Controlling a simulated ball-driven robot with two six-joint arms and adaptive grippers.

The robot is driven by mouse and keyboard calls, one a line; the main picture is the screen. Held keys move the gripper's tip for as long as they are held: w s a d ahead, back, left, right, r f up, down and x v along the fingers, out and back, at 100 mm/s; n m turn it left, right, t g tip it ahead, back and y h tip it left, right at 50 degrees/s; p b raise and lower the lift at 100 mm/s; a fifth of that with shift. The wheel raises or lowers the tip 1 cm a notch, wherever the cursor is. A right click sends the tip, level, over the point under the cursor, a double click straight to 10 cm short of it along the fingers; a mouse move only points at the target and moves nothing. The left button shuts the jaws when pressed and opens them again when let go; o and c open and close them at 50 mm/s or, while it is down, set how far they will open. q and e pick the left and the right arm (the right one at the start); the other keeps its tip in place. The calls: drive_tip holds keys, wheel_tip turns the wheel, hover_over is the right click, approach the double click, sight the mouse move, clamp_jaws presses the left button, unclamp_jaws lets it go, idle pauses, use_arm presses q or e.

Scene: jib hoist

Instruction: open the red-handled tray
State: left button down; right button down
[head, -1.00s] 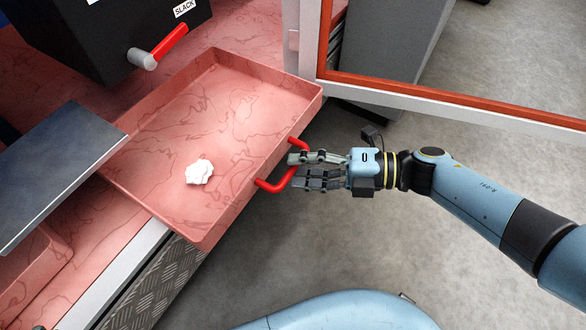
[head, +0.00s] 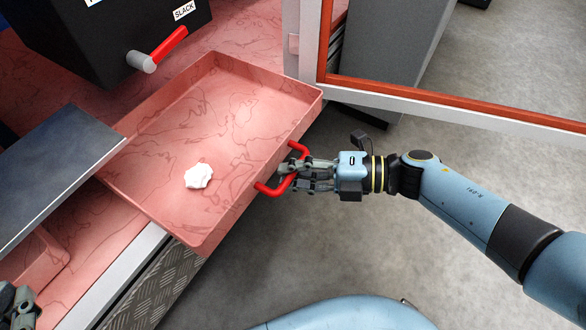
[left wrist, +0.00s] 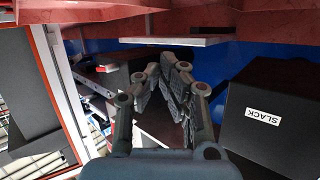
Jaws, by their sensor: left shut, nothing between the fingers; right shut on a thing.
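The pink tray (head: 165,195) with a red handle (head: 268,189) stands pulled out past the bench edge in the head view. A white crumpled lump (head: 199,176) lies in it. My right gripper (head: 289,172) is shut on the red handle at the tray's right side. My left gripper (head: 14,300) shows in part at the bottom left corner of the head view, away from the tray. In the left wrist view the left gripper's fingers (left wrist: 170,75) are close together with nothing between them.
A black box labelled SLACK (head: 110,40) with a red lever (head: 170,41) stands behind the tray; it also shows in the left wrist view (left wrist: 270,115). A dark metal plate (head: 55,170) lies left of the tray. A white and orange frame (head: 440,93) stands at the right. Open floor lies right of the tray.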

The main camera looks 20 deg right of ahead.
idle(0.4)
